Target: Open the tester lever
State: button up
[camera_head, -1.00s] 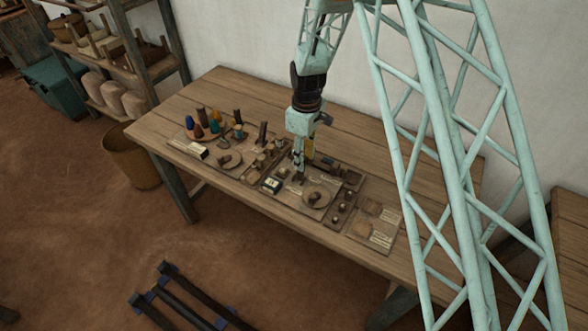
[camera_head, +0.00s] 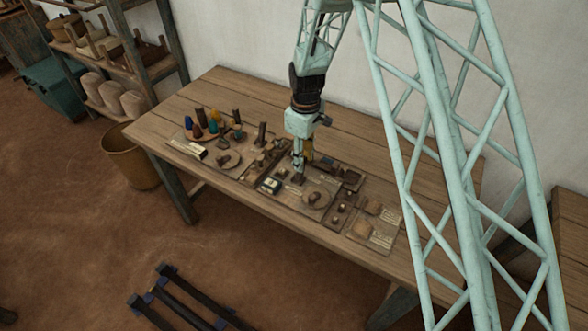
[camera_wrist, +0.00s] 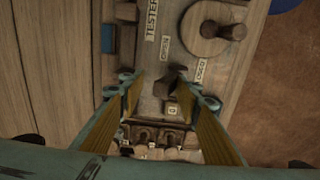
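The tester board (camera_wrist: 150,72) lies on the table, with a "TESTER" label (camera_wrist: 151,20) and smaller labels beside a short dark lever (camera_wrist: 178,82). The lever also shows in the head view (camera_head: 297,178). My gripper (camera_wrist: 155,76) points down over the board, and it also shows in the head view (camera_head: 299,172). Its two yellow-padded fingers are spread apart. The lever lies between the fingertips, closer to the right one in the wrist view. I cannot tell whether that finger touches it. A round disc with a peg (camera_wrist: 213,30) sits beyond the lever.
The wooden table (camera_head: 230,92) carries other boards with small parts. Several coloured spools (camera_head: 202,121) stand at the left. The table's back strip is clear.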

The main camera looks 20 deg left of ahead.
jog(key=shift+r, duration=0.1)
dwell(0.3)
jog(key=shift+r+p, duration=0.9)
jog(key=shift+r, duration=2.25)
